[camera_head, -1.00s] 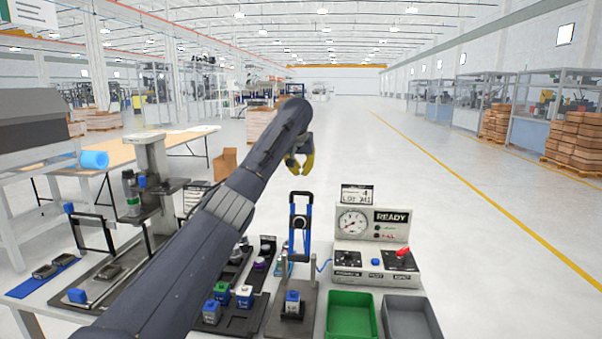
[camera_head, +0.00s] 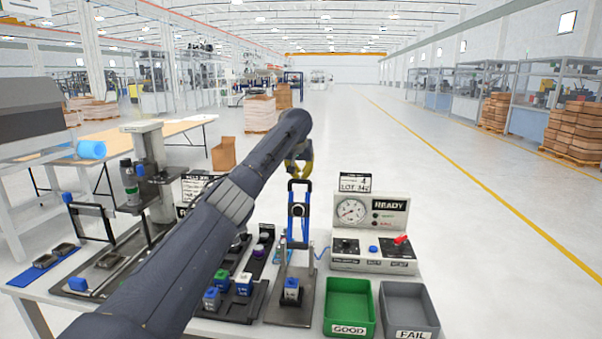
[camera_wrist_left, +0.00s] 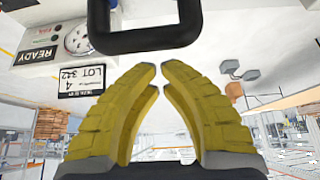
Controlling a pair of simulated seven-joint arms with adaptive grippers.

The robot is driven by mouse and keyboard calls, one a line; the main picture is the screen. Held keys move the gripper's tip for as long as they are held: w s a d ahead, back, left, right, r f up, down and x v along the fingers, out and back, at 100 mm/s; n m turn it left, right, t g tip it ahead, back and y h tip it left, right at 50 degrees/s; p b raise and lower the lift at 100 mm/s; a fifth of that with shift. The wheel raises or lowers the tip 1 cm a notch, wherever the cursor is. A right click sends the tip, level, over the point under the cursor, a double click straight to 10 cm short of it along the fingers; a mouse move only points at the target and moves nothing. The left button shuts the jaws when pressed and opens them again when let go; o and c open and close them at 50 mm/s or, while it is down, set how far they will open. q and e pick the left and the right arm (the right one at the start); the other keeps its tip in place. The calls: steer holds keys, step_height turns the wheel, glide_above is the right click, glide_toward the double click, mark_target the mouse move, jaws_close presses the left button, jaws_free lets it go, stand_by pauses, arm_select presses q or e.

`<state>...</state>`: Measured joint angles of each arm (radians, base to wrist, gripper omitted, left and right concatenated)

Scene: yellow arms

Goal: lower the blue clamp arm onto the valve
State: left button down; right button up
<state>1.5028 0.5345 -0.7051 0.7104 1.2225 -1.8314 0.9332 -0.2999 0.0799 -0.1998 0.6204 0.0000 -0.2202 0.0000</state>
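The blue clamp arm (camera_head: 291,228) stands upright, with a dark looped handle (camera_head: 300,184) at its top. The valve (camera_head: 291,288), a small white and blue block, sits in the dark fixture (camera_head: 287,313) at the clamp's foot. My left gripper (camera_head: 299,173) is just above the handle. In the left wrist view the two yellow fingers (camera_wrist_left: 161,75) have a narrow gap between their tips and hold nothing. The handle's dark bar (camera_wrist_left: 150,40) lies just beyond the fingertips. I cannot tell whether they touch. My right gripper is out of view.
A gauge box (camera_head: 374,262) marked READY stands right of the clamp. A green GOOD bin (camera_head: 349,330) and a grey FAIL bin (camera_head: 413,334) are at the front right. A rack of several blocks (camera_head: 243,312) is left of the clamp. My left arm crosses over the bench.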

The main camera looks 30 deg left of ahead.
arm_select(q)
steer(key=shift+s+d+r, duration=0.1)
steer(key=shift+s+d, duration=0.2)
steer(key=shift+s, duration=0.35)
steer(key=shift+s+d+r, duration=0.1)
steer(key=shift+s+d, duration=0.15)
steer(key=shift+s, duration=0.35)
steer(key=shift+d, duration=0.1)
